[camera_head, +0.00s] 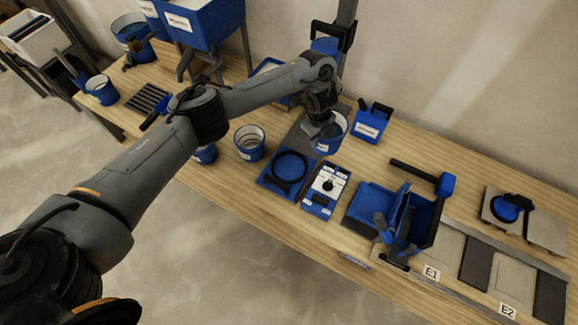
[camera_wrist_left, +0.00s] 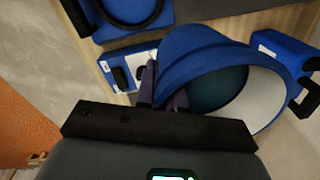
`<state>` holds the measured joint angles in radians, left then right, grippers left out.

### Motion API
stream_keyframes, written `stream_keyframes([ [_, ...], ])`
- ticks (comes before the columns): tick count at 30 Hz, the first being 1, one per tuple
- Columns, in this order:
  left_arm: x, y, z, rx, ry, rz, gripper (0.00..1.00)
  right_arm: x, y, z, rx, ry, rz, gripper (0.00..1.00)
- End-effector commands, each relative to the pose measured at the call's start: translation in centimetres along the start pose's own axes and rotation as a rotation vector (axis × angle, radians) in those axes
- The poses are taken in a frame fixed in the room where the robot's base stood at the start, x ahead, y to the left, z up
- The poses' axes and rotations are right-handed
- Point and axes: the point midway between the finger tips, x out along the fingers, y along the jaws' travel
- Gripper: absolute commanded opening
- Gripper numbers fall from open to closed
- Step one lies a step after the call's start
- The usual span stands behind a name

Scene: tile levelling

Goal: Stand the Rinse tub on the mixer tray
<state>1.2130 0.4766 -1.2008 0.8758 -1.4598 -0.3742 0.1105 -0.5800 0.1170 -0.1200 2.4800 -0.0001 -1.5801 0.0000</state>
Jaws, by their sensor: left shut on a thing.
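A blue tub with a pale inside and a white label, which I take for the Rinse tub (camera_head: 332,134), hangs at my left gripper (camera_head: 320,122); the label is too small to read. In the left wrist view the fingers (camera_wrist_left: 163,92) are shut on the wall of the tub (camera_wrist_left: 203,50). It is over or beside a dark grey plate (camera_head: 307,131); I cannot tell whether it touches. A blue square tray with a round ring (camera_head: 286,171) lies just in front; I cannot tell which of these is the mixer tray. My right gripper is out of view.
A blue-and-white control box (camera_head: 325,190) sits beside the ring tray. A blue handled box (camera_head: 371,124) stands right of the tub, another tub (camera_head: 250,141) to its left. A blue frame (camera_head: 397,215) and tiles (camera_head: 512,277) fill the right. The wall is close behind.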

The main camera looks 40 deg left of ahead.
Motion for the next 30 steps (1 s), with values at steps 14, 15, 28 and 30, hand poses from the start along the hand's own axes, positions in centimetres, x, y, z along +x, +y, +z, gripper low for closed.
stream_keyframes([
  [14,4.0,4.7,1.5,-0.005,-0.001,-0.001,0.0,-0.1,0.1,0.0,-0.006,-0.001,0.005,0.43],
  [15,4.4,5.4,2.0,-0.006,-0.002,-0.001,0.0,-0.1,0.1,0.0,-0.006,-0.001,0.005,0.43],
  [28,8.1,11.1,5.6,-0.004,0.0,-0.004,0.0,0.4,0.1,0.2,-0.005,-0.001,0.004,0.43],
  [30,8.3,11.4,5.8,-0.003,0.0,-0.005,0.0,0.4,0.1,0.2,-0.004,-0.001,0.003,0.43],
])
